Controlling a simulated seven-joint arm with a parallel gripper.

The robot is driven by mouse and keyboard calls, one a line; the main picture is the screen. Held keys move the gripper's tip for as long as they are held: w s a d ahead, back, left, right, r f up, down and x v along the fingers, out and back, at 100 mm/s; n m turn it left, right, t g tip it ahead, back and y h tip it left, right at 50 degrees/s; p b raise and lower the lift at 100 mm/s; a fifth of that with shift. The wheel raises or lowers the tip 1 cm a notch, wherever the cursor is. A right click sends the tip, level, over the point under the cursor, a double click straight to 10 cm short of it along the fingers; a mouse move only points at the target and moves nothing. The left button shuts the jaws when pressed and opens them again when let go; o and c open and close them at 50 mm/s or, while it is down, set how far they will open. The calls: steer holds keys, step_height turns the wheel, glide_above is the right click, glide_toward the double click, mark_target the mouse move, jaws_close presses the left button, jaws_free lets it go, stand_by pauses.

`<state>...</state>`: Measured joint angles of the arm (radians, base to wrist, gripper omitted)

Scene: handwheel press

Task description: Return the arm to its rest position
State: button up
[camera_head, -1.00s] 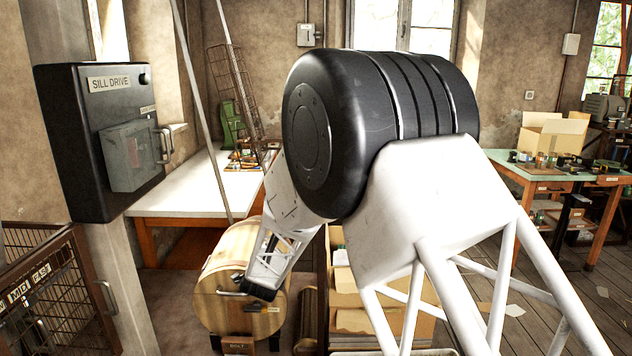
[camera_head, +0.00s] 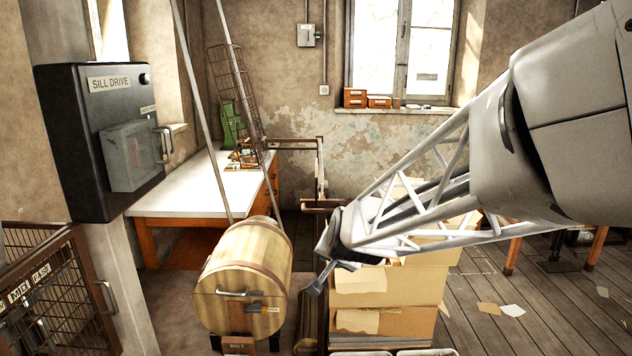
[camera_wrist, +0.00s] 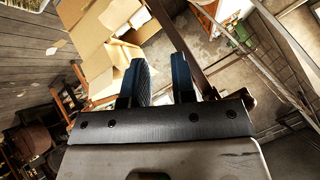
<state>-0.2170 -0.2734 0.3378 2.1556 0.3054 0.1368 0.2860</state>
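My gripper (camera_head: 316,286) hangs at the end of my white lattice arm, which now reaches in from the right of the head view. It is just right of the wooden barrel and in front of the stacked cardboard boxes, apart from the barrel. In the wrist view my gripper (camera_wrist: 158,62) shows two blue-padded fingers with a clear gap between them and nothing held. The wooden barrel (camera_head: 243,270) lies on its side with a handle on its front lid.
Cardboard boxes (camera_head: 385,318) stand below and behind my gripper. A brown metal frame (camera_head: 320,170) rises behind. A black SILL DRIVE box (camera_head: 85,160) and a wire cage door (camera_head: 50,300) are at left. A white-topped bench (camera_head: 190,190) stands behind the barrel. Floor (camera_head: 560,310) is open at right.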

steer(key=s+d+n+g+h, duration=0.1)
steer(key=s+d, duration=0.4)
steer(key=s, duration=0.5)
steer(key=s+d+r+n+g, duration=0.1)
steer(key=s+d+g, duration=0.2)
steer(key=s, duration=0.8)
steer(key=s+d+r+n+g+h, duration=0.1)
steer(key=s+d+g, duration=0.1)
steer(key=s+d, duration=0.4)
steer(key=s, duration=0.5)
steer(key=shift+d+n+h, duration=0.3)
steer(key=shift+d+n, duration=0.05)
steer(key=shift+n, duration=0.05)
